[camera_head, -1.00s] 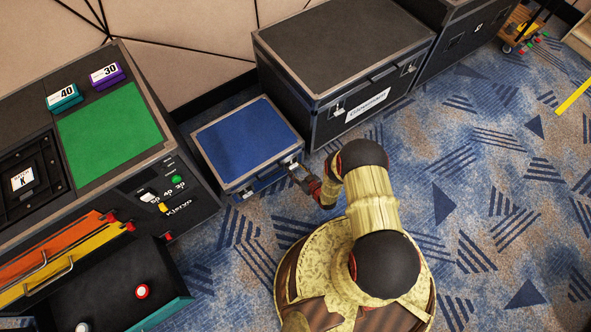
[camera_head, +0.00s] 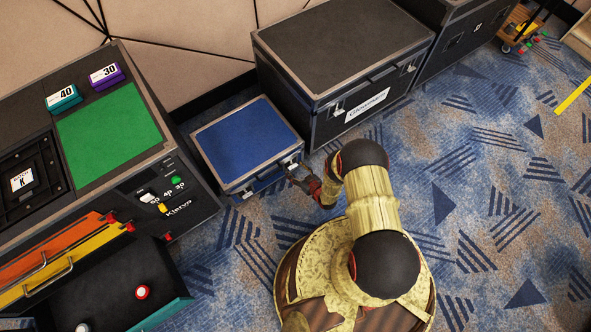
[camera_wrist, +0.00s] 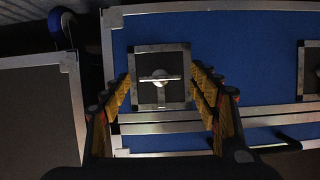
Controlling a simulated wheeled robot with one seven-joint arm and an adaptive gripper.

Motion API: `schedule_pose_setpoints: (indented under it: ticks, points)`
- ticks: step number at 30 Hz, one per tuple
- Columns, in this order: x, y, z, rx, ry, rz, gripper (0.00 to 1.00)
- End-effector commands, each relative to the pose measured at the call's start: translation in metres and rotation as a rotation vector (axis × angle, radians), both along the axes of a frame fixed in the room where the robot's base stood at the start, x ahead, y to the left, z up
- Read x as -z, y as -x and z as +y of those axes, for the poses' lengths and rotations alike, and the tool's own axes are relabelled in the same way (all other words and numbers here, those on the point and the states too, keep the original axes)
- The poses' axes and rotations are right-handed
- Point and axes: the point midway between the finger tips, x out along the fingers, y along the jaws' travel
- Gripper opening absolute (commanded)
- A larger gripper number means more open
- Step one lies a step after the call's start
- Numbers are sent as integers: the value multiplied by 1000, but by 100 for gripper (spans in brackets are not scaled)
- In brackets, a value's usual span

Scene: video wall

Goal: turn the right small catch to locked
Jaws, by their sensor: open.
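The right small catch (camera_wrist: 161,80) sits on the front of the blue case (camera_head: 245,140). In the wrist view it is a square metal-framed plate with a silver knob whose wing lies crosswise in that picture. My gripper (camera_wrist: 168,82) is open, with one yellow-padded finger on each side of the catch plate. The wing lies between the fingers and nothing is gripped. In the head view my gripper (camera_head: 294,176) is at the right end of the case front, and the catch is small and partly hidden. The other catch (camera_wrist: 312,70) shows at the wrist view's right edge.
A large black case (camera_head: 340,50) stands close behind and right of the blue case. A black console (camera_head: 190,195) with a green panel stands close on the left. Patterned carpet (camera_head: 480,200) is free to the right.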

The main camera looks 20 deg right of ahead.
Motion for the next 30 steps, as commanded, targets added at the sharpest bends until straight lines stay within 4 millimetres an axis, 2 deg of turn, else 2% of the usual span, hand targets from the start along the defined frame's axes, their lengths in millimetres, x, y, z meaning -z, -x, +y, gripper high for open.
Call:
schedule_pose_setpoints:
  ticks: [5,18,24,30]
  points:
    - [-6,13,-6,3,-1,1,61]
    - [-37,86,-30,4,-1,2,61]
    - [-44,102,-34,1,0,1,61]
    - [-46,105,-35,0,0,0,61]
